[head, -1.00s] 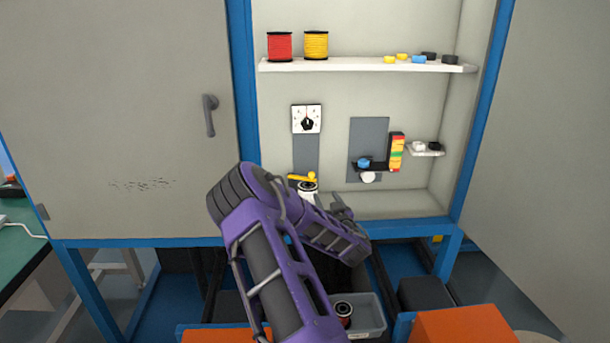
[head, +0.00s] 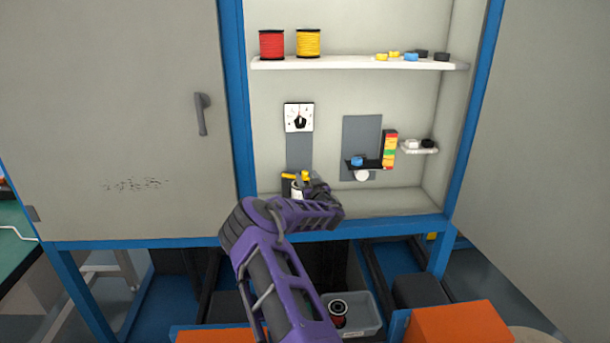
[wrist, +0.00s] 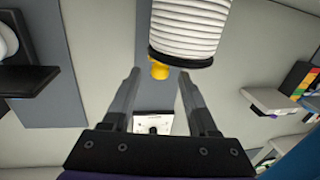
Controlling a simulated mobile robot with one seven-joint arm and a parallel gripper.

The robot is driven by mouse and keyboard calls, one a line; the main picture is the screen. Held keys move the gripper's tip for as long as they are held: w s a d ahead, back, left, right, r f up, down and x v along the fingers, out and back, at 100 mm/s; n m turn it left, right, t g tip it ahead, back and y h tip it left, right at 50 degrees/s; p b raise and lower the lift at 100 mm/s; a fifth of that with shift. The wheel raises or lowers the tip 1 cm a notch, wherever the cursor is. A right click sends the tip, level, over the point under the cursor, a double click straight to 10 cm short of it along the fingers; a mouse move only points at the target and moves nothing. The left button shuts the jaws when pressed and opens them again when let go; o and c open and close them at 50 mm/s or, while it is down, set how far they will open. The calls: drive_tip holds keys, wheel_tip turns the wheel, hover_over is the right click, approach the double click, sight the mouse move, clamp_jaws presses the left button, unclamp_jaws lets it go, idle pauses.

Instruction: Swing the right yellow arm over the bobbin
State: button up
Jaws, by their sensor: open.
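The white bobbin (head: 297,191) is mounted low on the grey panel in the cabinet, partly hidden by my gripper in the head view. It fills the top middle of the wrist view (wrist: 188,28). The right yellow arm (head: 306,175) shows just above the bobbin's right side, beside the left yellow arm (head: 287,175). In the wrist view a yellow knob (wrist: 159,70) shows between my fingertips; I cannot tell which arm it belongs to. My gripper (wrist: 159,76) is open, its fingers spread to either side of the knob. Contact cannot be told.
A dial (head: 299,118) sits above the bobbin. A second grey panel (head: 362,135) to the right has a dark ledge with a blue piece and a coloured stack (head: 389,149). A shelf (head: 350,64) with spools is above. A grey bin (head: 365,318) is below.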

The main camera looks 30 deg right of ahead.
sight(306, 175)
drive_tip(key=shift+x, duration=1.7)
clamp_jaws()
